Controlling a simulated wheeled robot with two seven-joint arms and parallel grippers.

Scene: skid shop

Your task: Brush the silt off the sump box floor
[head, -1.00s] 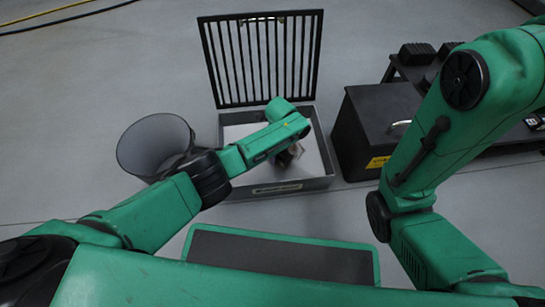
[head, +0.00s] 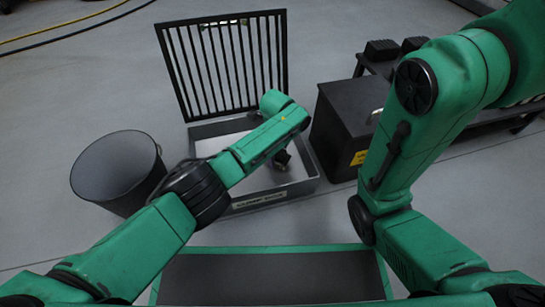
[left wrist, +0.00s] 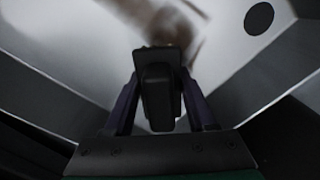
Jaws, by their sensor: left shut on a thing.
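The sump box (head: 300,188) is a grey open box on the floor with a pale inside. Its barred grate (head: 232,62) stands upright at the back edge. My left gripper (head: 282,160) reaches down inside the box, partly hidden by its own arm. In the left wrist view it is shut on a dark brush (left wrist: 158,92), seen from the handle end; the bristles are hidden. Brown silt (left wrist: 165,22) is smeared on the pale box floor (left wrist: 222,50) just beyond the brush. Whether the brush touches the floor, I cannot tell. My right gripper is out of view.
A dark bucket (head: 115,172) stands left of the sump box. A black case (head: 345,125) with a yellow label stands close on its right, before a low black bench (head: 480,122). A dark round hole (left wrist: 258,18) shows in the box. Cables lie far left on open floor.

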